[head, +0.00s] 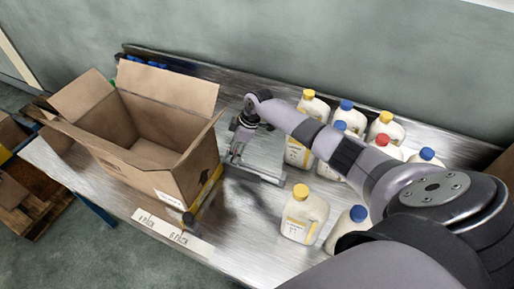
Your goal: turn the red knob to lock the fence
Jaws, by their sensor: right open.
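I cannot make out a red knob; the area under my right gripper is small and partly covered. My right gripper (238,150) is open at the end of my arm, pointing down beside the right side of the cardboard box. A metal bar (258,174), maybe part of the fence, lies on the table just below and right of this gripper. A yellow strip (207,190) runs along the foot of the box's right side. A small dark knob-like part (188,219) stands near the box's front right corner. My left gripper is out of view.
An open, empty cardboard box (140,150) stands on the metal table (245,225). Several white bottles with coloured caps stand to the right, including a near yellow-capped one (303,215) and a red-capped one (383,146). My right arm passes over them. A white label strip (160,228) lies in front.

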